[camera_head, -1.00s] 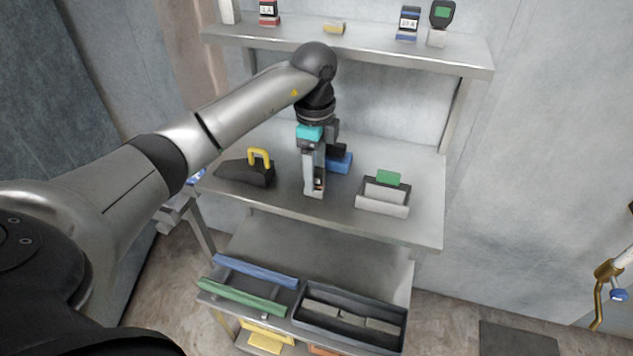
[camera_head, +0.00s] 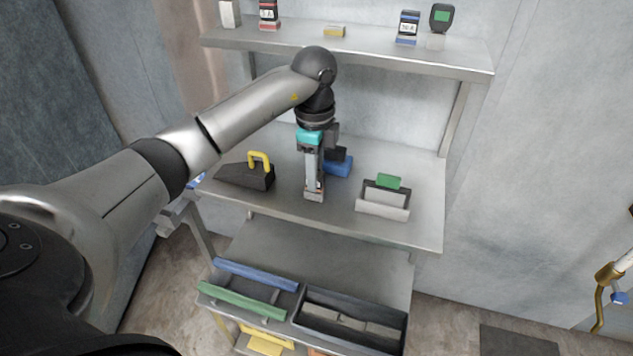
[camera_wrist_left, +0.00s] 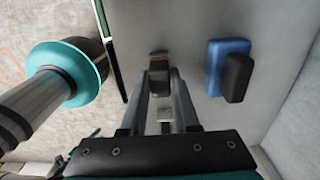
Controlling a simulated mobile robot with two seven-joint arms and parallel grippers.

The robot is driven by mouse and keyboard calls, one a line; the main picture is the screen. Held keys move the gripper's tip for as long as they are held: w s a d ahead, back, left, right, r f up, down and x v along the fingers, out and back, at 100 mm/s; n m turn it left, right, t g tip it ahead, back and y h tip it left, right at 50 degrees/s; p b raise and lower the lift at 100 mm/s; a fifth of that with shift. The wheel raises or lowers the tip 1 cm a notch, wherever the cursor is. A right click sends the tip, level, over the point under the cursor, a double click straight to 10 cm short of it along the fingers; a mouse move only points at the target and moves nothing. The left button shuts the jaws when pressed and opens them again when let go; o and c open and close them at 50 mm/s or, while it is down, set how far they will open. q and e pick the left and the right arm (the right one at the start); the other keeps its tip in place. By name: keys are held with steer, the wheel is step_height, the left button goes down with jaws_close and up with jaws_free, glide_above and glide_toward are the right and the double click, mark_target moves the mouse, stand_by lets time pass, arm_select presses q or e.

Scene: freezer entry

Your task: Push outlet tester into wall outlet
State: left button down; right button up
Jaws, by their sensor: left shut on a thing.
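My left gripper (camera_head: 314,192) points down over the middle shelf of the metal rack. In the left wrist view its fingers (camera_wrist_left: 160,85) are shut on a small dark brownish thing (camera_wrist_left: 159,63). I cannot tell for sure that this is the outlet tester; in the head view the fingers largely hide it. I cannot make out the wall outlet in either view. My right gripper is not in view.
Beside the gripper lies a blue block with a black part (camera_head: 338,166). A dark block with a yellow handle (camera_head: 259,163) is left; a grey holder with a green piece (camera_head: 383,208) is right. The upper shelf (camera_head: 360,54) overhangs behind. Trays (camera_head: 350,318) lie below.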

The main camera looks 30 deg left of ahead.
arm_select(q)
steer(key=shift+p, duration=0.8)
stand_by(0.9)
steer(key=shift+r+p, duration=1)
steer(key=shift+p, duration=1.2)
stand_by(1.3)
steer(key=shift+r, duration=0.1)
steer(key=shift+r+p, duration=2.75)
steer(key=shift+p, duration=0.05)
